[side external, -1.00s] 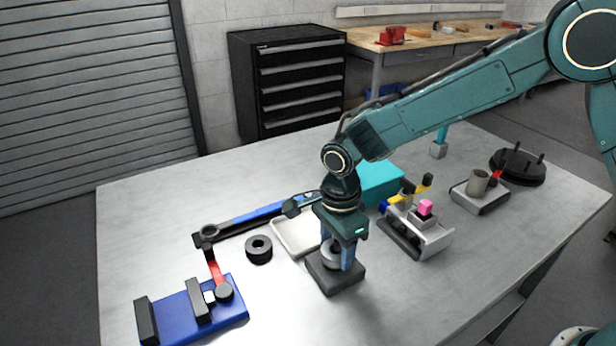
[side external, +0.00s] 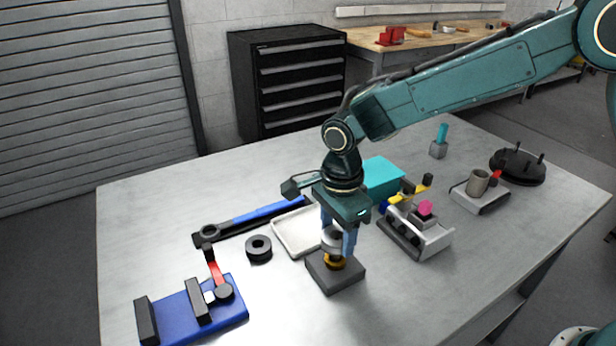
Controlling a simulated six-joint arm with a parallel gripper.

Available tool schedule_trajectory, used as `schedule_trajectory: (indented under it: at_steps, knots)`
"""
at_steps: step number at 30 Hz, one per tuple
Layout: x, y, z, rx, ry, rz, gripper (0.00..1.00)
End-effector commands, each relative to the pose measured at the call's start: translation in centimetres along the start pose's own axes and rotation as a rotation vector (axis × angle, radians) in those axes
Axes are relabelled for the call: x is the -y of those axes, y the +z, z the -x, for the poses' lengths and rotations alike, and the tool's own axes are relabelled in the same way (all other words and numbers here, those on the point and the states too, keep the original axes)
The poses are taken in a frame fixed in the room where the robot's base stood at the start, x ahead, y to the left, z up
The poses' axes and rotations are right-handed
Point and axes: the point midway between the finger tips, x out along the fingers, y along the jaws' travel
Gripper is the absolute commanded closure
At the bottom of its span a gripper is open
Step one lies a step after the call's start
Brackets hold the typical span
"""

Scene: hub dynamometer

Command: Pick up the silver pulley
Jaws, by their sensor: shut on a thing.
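My gripper (side external: 338,246) points down over a dark grey square block (side external: 345,281) near the middle of the table. It is shut on the silver pulley (side external: 331,241), which is partly hidden behind the fingers. A brass-coloured round piece (side external: 335,262) shows on top of the block, just below the pulley. The pulley is held above the block; whether its lower edge is fully clear of the brass piece is hard to tell.
A white tray (side external: 287,241) and black ring (side external: 258,248) lie left. A blue-handled wrench (side external: 265,214) lies behind them. A blue fixture (side external: 230,320) stands front left. A teal box (side external: 385,176) and grey fixture (side external: 436,242) stand right. The table's front right is clear.

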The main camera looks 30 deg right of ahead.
Motion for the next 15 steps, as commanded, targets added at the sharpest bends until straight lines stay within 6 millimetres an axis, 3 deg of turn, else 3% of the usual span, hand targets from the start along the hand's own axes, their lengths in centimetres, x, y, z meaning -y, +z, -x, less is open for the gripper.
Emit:
schedule_trajectory:
  at_steps: [15]
  knots:
    - [0.0,0.0,2.2,0.001,-0.002,0.0,0.68]
